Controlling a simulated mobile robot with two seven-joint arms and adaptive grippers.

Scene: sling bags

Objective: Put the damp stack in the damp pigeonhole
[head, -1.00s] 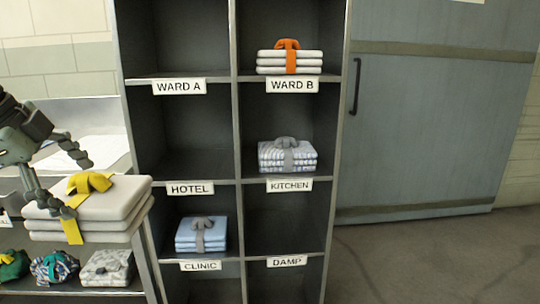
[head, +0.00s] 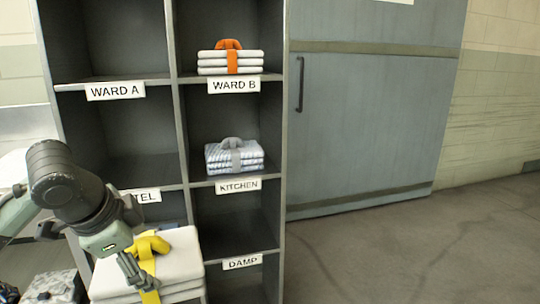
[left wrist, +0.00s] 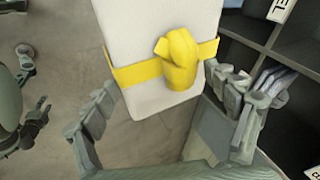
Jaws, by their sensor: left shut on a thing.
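My left gripper (head: 132,268) is shut on the white stack (head: 180,255) with a yellow band and knot (head: 150,245). In the left wrist view its fingers (left wrist: 168,108) lie either side of the stack (left wrist: 160,25). The stack is level, in front of the shelf's lower left compartments. The damp pigeonhole (head: 235,222) is in the right column, above the DAMP label (head: 242,262), and looks empty. At the left edge of the left wrist view, a dark fingered part (left wrist: 36,118) may be my right gripper; its state is unclear.
A grey-patterned stack (head: 235,155) fills the KITCHEN hole, and an orange-banded white stack (head: 230,58) the WARD B hole. The CLINIC hole is mostly hidden behind the held stack. A patterned stack (head: 55,287) lies at lower left. Floor to the right is clear.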

